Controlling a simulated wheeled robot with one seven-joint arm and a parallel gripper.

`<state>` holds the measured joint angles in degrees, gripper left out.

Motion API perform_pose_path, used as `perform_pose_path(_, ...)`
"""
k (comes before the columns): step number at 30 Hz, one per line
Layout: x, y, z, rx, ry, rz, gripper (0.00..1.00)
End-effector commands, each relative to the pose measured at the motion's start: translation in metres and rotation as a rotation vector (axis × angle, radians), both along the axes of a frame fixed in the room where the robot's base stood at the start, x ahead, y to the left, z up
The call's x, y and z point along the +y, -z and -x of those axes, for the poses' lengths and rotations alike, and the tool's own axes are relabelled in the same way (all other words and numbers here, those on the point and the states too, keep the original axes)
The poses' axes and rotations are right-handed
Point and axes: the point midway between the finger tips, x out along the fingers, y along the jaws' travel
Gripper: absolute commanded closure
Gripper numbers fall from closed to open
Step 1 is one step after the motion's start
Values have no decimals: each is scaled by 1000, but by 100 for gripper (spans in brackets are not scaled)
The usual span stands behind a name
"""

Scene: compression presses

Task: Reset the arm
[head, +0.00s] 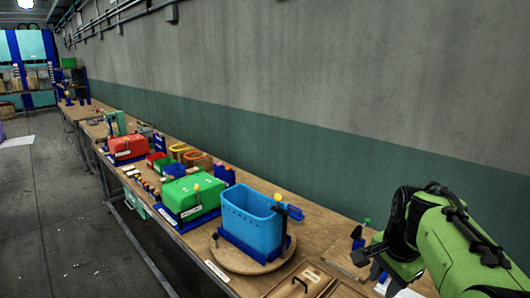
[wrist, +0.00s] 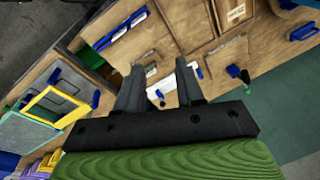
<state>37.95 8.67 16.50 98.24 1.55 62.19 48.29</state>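My green arm (head: 455,245) reaches in from the right edge in the head view, bent down over the near right end of the workbench (head: 335,240). My gripper (head: 371,268) is low over the bench, to the right of the blue bin. In the wrist view, my gripper (wrist: 160,80) has its two dark fingers apart, with bare wood and a white label between them. It is open and empty. Whether the fingertips touch anything is hard to tell.
A blue bin (head: 250,218) stands on a round wooden board (head: 228,257) left of my gripper. A green-lidded press (head: 190,195) and a red one (head: 127,148) stand farther along. A green-knobbed lever (head: 366,221) is close behind my gripper. The wall (head: 330,165) runs behind the bench. The floor at left is clear.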

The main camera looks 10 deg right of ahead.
Motion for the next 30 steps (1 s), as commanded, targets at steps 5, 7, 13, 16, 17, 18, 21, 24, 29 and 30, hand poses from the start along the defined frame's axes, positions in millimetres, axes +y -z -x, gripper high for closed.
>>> perform_pose_path(5,74,-24,58,-50,-414,164,63)
perform_pose_path(7,95,-26,85,-76,-572,216,63)
perform_pose_path(13,135,-11,156,-173,-992,335,63)
perform_pose_path(16,143,0,177,-212,-1125,366,63)
perform_pose_path(17,144,2,181,-220,-1150,372,63)
perform_pose_path(18,145,4,184,-227,-1174,378,63)
perform_pose_path(21,146,6,187,-230,-1195,382,63)
perform_pose_path(24,146,6,187,-230,-1195,382,63)
perform_pose_path(29,146,6,187,-230,-1195,382,63)
perform_pose_path(30,146,6,187,-230,-1195,382,63)
